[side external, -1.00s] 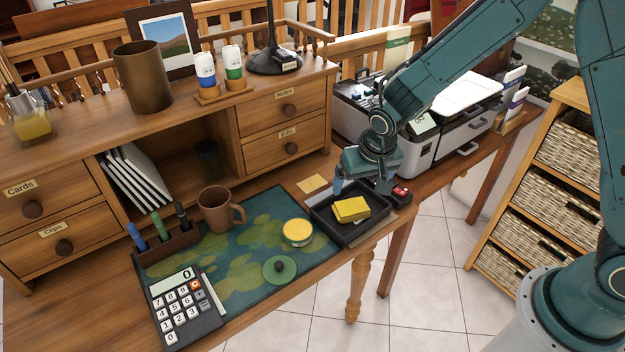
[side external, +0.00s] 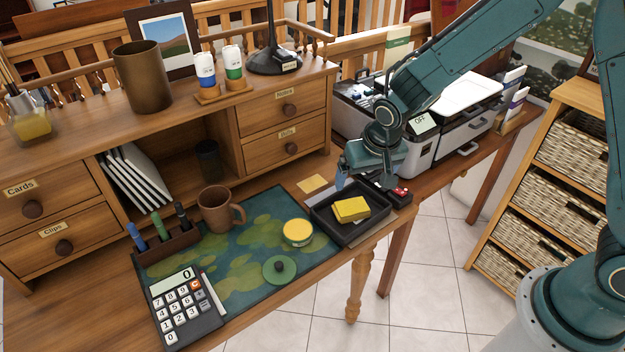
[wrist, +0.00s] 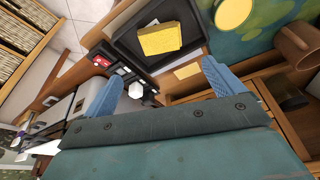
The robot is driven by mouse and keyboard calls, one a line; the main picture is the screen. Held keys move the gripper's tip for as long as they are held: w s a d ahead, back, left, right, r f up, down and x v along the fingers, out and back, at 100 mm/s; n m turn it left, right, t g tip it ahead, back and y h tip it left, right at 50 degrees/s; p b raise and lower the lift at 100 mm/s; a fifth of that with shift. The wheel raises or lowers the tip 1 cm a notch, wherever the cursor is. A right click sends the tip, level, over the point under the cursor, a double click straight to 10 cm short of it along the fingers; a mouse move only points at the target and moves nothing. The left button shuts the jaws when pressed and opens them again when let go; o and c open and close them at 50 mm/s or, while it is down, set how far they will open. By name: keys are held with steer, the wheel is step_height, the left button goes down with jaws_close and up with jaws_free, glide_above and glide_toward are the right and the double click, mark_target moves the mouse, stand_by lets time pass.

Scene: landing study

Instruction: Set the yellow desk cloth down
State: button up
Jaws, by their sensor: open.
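The yellow desk cloth (side external: 351,209) is a small folded block lying in the black tray (side external: 322,222) at the desk's right end. It also shows in the wrist view (wrist: 160,38), slightly askew to the tray walls. My gripper (side external: 366,182) is above and behind the tray, apart from the cloth. In the wrist view its two blue fingers (wrist: 163,88) are spread wide with nothing between them. The cloth lies beyond the fingertips, fully visible there.
A small black box with a red button (side external: 400,193) sits right of the tray. Left are a round yellow-topped tin (side external: 298,232), a green lid (side external: 279,270), a brown mug (side external: 216,208) and a calculator (side external: 181,308) by the patterned mat (side external: 245,292). A printer (side external: 425,150) stands behind.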

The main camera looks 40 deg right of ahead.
steer(key=s+d+r, duration=0.2)
steer(key=s+r, duration=0.2)
steer(key=r, duration=0.4)
steer(key=s+d+r+n+t, duration=0.1)
steer(key=s+d+r+n, duration=0.1)
steer(key=s+r, duration=0.4)
steer(key=s+d+r+n+t+y, duration=0.1)
steer(key=s+r, duration=0.6)
steer(key=s, duration=0.8)
steer(key=shift+d+n, duration=0.4)
steer(key=shift+d, duration=0.15)
